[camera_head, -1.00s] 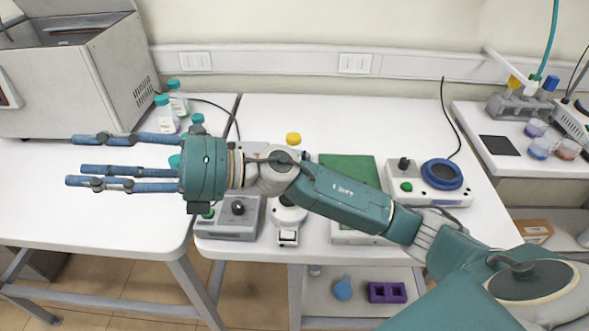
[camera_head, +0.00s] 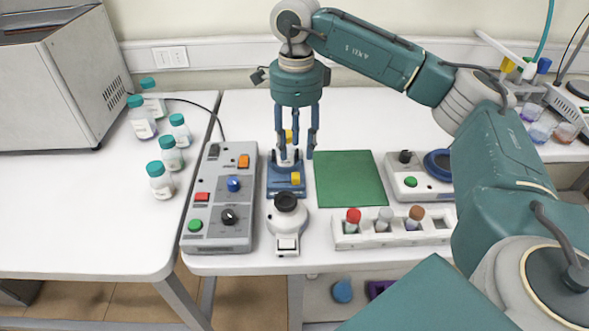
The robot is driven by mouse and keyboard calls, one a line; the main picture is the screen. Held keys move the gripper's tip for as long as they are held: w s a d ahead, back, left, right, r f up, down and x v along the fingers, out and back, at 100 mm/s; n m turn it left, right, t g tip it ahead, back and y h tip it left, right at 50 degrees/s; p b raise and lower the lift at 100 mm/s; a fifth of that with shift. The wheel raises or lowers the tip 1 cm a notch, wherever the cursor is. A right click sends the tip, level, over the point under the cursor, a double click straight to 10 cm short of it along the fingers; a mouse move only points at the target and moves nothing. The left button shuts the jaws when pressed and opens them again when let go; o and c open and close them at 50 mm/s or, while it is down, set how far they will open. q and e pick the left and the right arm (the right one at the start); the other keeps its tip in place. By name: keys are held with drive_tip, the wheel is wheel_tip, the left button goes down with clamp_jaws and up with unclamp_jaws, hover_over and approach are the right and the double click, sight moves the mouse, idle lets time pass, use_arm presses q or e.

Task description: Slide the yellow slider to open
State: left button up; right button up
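A small blue device (camera_head: 273,186) stands near the middle of the table. A small yellow block (camera_head: 296,179) sits on its front right side. Another yellow part (camera_head: 289,136) shows higher up, between my fingers, partly hidden by them. I cannot tell for certain which is the slider. My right gripper (camera_head: 296,157) points straight down over the back of the blue device. Its long blue fingers are spread apart, around or just in front of the upper yellow part. Contact cannot be made out. My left gripper is not in view.
A grey control box (camera_head: 211,214) with buttons and knobs stands left of the device. A white round-topped instrument (camera_head: 287,222) is in front. A green mat (camera_head: 349,179), white tube rack (camera_head: 391,236) and white stirrer (camera_head: 416,187) lie right. Several bottles (camera_head: 160,180) stand left.

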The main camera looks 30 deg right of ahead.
sight(295, 175)
wheel_tip(295, 175, down, 9)
drive_tip(key=shift+r+p, duration=0.2)
drive_tip(key=shift+p, duration=0.5)
drive_tip(key=shift+a, duration=0.1)
clamp_jaws()
